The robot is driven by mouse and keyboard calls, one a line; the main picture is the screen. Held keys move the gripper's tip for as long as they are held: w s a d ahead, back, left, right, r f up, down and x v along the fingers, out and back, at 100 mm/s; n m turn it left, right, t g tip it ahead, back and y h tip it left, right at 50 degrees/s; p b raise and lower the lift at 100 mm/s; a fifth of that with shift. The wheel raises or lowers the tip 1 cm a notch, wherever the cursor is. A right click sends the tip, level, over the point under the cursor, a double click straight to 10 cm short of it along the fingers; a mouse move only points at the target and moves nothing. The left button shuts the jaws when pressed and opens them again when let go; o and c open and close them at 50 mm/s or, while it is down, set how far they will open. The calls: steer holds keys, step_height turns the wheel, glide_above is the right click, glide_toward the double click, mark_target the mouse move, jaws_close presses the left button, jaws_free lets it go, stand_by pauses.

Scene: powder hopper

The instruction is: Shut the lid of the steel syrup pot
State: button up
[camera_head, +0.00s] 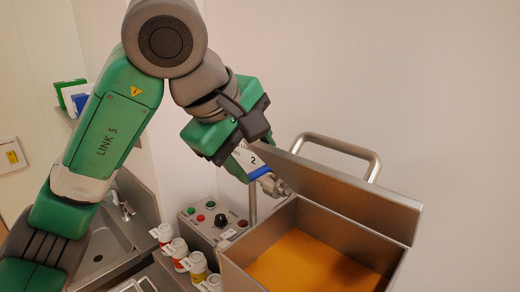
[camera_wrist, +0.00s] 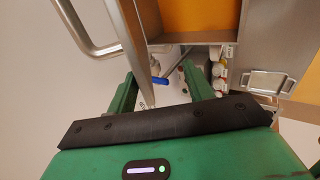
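The steel pot (camera_head: 232,272) is a rectangular box with orange contents, at lower right in the head view. Its lid (camera_head: 345,200) stands raised along the far side, with a bar handle (camera_head: 345,147) behind it. In the wrist view the lid (camera_wrist: 133,28) is nearly edge-on, its handle (camera_wrist: 88,38) to the left, and the orange contents show at the top. My gripper (camera_wrist: 160,88) is open, its green fingers spread apart. It is left of the lid in the head view. A white piece marked 2 with a blue band (camera_head: 258,172) shows by it; whether they touch is unclear.
A control box (camera_head: 212,225) with buttons and a black knob stands left of the pot. Several small labelled bottles (camera_head: 178,252) stand in front of it. A sink (camera_head: 100,245) with a tap (camera_head: 120,205) is at left. The wall area above and right of the lid is clear.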

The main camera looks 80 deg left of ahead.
steer(key=p+v, duration=0.6)
steer(key=v, duration=0.1)
stand_by(0.3)
steer(key=shift+s, duration=0.1)
stand_by(0.5)
